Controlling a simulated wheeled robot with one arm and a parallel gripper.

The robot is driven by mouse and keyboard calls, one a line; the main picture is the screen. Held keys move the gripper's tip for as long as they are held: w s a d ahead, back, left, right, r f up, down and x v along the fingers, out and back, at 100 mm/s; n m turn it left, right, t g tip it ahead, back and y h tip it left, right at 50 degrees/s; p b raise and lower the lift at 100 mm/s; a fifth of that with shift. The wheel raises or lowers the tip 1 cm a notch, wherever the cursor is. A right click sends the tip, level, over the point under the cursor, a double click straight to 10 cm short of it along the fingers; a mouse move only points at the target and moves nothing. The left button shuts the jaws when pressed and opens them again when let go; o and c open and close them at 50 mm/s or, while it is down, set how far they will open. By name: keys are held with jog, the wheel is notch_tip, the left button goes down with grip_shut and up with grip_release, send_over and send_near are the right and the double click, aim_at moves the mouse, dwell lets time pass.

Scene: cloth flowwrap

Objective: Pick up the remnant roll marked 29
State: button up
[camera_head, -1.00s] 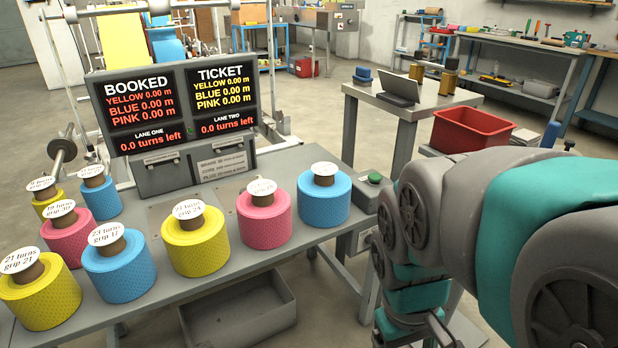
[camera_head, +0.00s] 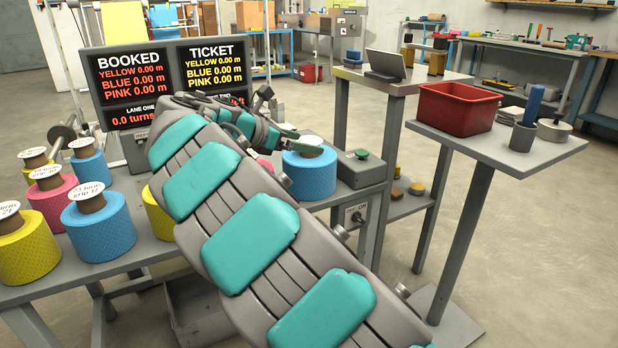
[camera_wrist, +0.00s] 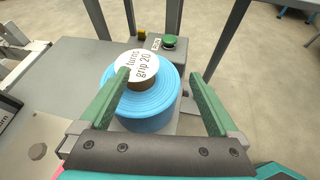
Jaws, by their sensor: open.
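A blue roll (camera_head: 312,174) with a brown core and a round white tag stands at the right end of the bench. In the wrist view this roll (camera_wrist: 150,105) lies between and below the two green fingers of my gripper (camera_wrist: 160,76). The fingers are apart, one on each side of its top, and I cannot tell whether they touch it. Its tag reads "turns grip 20"; the turns number is not readable. In the head view my gripper (camera_head: 292,140) is at this roll, partly behind my arm. I can read no tag marked 29.
Other blue (camera_head: 99,228), yellow (camera_head: 27,250) and pink (camera_head: 52,200) rolls stand at the bench's left. My arm hides part of the middle. A grey box with a green button (camera_head: 362,154) stands close right of the blue roll. A red bin (camera_head: 457,112) sits on a side table.

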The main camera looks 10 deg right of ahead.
aim_at(310, 140)
jog(key=shift+w+a+f+n+t, duration=0.15)
jog(key=shift+w+a+n, duration=0.25)
jog(key=shift+a, duration=0.25)
jog(key=shift+w+a+f+n+t, duration=0.15)
jog(key=shift+w+a+n, duration=0.15)
jog(key=shift+w+a, duration=0.25)
jog(key=shift+w+f, duration=0.1)
jog(key=shift+w, duration=0.05)
jog(key=shift+r+b+x, duration=0.1)
jog(key=shift+b+x, duration=0.2)
jog(key=shift+x, duration=1.5)
jog(key=shift+r+b+x, duration=0.15)
jog(key=shift+b+x, duration=0.15)
jog(key=shift+x, duration=1.5)
jog(key=shift+c, duration=0.4)
grip_shut()
